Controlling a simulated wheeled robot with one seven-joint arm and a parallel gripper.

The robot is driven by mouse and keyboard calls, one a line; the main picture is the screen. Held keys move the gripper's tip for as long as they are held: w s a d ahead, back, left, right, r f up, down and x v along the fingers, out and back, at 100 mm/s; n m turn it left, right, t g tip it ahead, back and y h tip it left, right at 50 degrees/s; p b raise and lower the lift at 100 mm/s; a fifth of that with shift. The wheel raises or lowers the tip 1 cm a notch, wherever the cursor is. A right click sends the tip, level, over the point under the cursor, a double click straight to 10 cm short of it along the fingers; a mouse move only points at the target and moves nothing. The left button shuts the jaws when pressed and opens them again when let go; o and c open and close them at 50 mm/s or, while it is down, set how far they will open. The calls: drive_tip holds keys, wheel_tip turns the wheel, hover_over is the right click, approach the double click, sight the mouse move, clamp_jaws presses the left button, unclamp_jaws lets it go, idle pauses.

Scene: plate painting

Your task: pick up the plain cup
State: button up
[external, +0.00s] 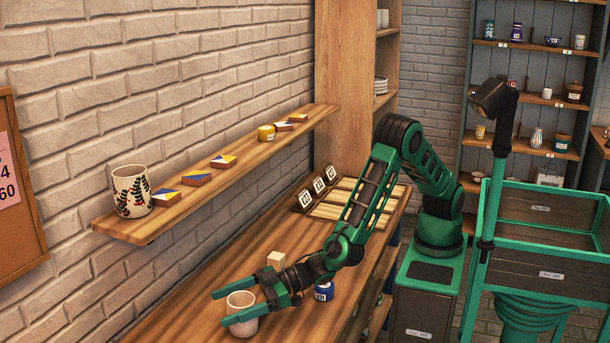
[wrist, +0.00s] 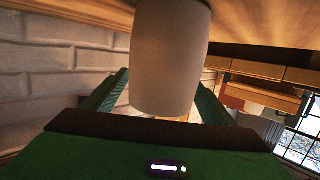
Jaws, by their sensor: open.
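The plain cup (external: 241,314) is off-white and undecorated and stands on the wooden counter, near the bottom of the external view. My gripper (external: 218,308) is open around it, with one green finger on each side. In the wrist view the cup (wrist: 169,60) fills the middle, between the two fingers of my gripper (wrist: 163,95). In the external view the near finger passes in front of part of the cup. I cannot tell whether either finger touches it.
A blue jar (external: 324,291) and a small wooden block (external: 276,259) stand on the counter (external: 190,290) close to my wrist. A wall shelf (external: 222,187) above holds a patterned mug (external: 132,191) and several painted tiles (external: 196,177). A wooden rack (external: 345,198) lies at the counter's far end.

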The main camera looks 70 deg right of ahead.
drive_tip(key=shift+w+a+f, duration=0.1)
drive_tip(key=shift+w+a, duration=0.1)
drive_tip(key=shift+c, duration=0.5)
drive_tip(key=c, duration=1.2)
